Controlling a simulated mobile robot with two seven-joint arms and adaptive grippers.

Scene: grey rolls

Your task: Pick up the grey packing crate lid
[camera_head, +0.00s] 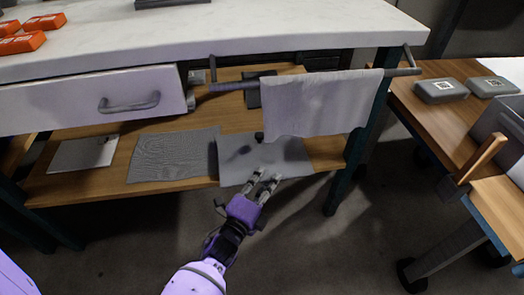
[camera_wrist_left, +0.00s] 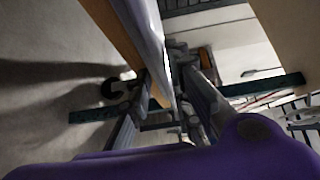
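The grey lid (camera_head: 240,168) looks like the smooth flat grey panel on the wooden lower shelf, its front edge jutting past the shelf. A small dark knob (camera_head: 259,137) stands near its back. My left gripper (camera_head: 263,180) is at the lid's front edge. In the left wrist view its open fingers (camera_wrist_left: 168,85) stand apart, with the lid's thin pale edge (camera_wrist_left: 150,35) running between them. Whether a finger touches the lid I cannot tell. The hanging cloth hides part of the lid's back right. My right gripper is not in view.
A grey cloth (camera_head: 320,105) hangs from a rail above the lid. A ribbed grey mat (camera_head: 172,156) lies left of it. The white drawer (camera_head: 90,100) and worktop (camera_head: 220,35) are overhead. A table leg (camera_head: 352,165) stands right. The floor in front is clear.

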